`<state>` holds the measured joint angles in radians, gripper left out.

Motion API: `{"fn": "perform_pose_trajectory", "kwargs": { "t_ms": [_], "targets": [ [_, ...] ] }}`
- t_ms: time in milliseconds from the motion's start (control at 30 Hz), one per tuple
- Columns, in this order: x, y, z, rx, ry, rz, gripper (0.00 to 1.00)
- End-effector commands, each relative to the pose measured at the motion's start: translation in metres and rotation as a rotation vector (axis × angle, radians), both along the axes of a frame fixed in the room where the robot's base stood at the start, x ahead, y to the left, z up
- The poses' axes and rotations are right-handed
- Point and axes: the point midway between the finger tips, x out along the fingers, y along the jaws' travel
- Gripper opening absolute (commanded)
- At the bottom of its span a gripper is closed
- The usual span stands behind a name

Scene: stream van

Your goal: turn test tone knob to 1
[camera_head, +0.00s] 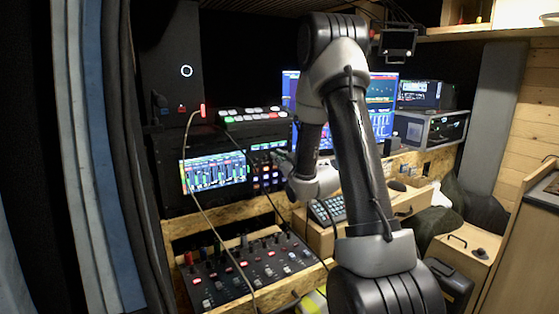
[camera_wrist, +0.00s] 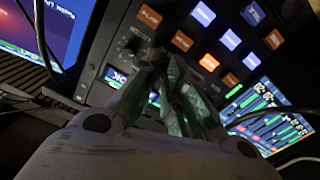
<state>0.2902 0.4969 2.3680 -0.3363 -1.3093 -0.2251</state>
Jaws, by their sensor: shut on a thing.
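My gripper (camera_wrist: 165,62) shows in the wrist view with its greenish fingertips close together at the dark panel (camera_wrist: 120,35), below and left of lit orange and white buttons. The fingertips are closed on a small dark knob (camera_wrist: 144,46), mostly hidden by them. Its pointer and scale marks cannot be read, so its setting cannot be told. In the head view my gripper (camera_head: 284,160) reaches the panel's right part, beside the button block. The knob is hidden there.
A lit meter screen (camera_head: 216,172) lies left of the buttons (camera_head: 266,178). A switcher (camera_head: 252,115) sits above. Cables hang in front of the rack. A mixer with knobs (camera_head: 250,270) and a small keypad (camera_head: 327,210) are below. A large monitor (camera_head: 382,95) stands behind my arm.

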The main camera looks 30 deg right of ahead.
Motion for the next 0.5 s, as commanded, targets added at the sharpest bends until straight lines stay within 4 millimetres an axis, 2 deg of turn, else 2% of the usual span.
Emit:
{"fn": "perform_pose_trajectory", "kwargs": {
  "t_ms": [233,500],
  "targets": [
    [-0.0003,-0.0001,-0.0005,-0.136,-0.004,0.000,0.00],
    [-0.0004,0.0000,-0.0006,-0.205,-0.005,-0.001,0.00]
  ]
}}
